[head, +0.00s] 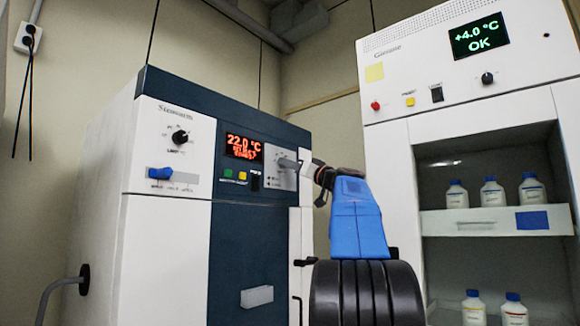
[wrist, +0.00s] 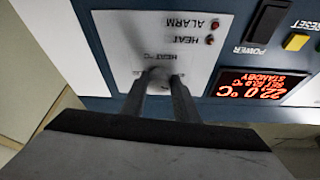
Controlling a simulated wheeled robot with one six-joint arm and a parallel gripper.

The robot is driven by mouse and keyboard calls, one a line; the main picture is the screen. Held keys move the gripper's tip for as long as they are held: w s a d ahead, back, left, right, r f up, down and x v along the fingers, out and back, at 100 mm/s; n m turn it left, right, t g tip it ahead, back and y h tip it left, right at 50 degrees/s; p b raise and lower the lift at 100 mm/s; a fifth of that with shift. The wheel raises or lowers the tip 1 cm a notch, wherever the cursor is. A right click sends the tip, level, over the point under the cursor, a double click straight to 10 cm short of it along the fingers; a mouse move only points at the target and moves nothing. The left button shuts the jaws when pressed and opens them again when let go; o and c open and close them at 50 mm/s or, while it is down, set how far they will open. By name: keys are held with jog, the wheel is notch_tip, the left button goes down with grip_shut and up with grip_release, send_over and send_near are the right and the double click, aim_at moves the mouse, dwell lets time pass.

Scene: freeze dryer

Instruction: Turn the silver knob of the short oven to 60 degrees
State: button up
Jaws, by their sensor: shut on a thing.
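The short oven (head: 165,235) with a white and dark blue front stands left of centre in the head view. Its silver knob (head: 287,163) is on a small white panel right of the red display (head: 244,147). My gripper (head: 299,165) reaches the knob from the right. In the wrist view, upside down, my gripper (wrist: 160,80) has both fingers shut on the silver knob (wrist: 155,72), below the HEAT label. The fingers and blur hide most of the knob and its pointer. The display (wrist: 262,92) reads 22.0 °C and STANDBY; the set line is too small to read surely.
A black knob (head: 180,137), a blue slider (head: 160,173), and green and yellow buttons (head: 242,176) are on the oven front. A taller white cabinet (head: 385,165) with bottles (head: 491,192) on its shelves stands close on the right.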

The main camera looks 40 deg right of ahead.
jog(key=m+h, duration=0.1)
jog(key=m, duration=0.1)
jog(key=m+h, duration=0.1)
jog(key=m, duration=0.1)
jog(key=m+h, duration=0.1)
jog(key=m, duration=0.2)
jog(key=shift+a+r+g+h, duration=0.1)
jog(key=shift+a+g+h, duration=0.15)
jog(key=shift+g+h, duration=0.15)
jog(key=shift+m, duration=0.3)
jog(key=o, duration=1.1)
jog(key=shift+c, duration=0.2)
jog(key=shift+s, duration=0.1)
jog(key=v, duration=1.7)
jog(key=shift+s+a, duration=0.15)
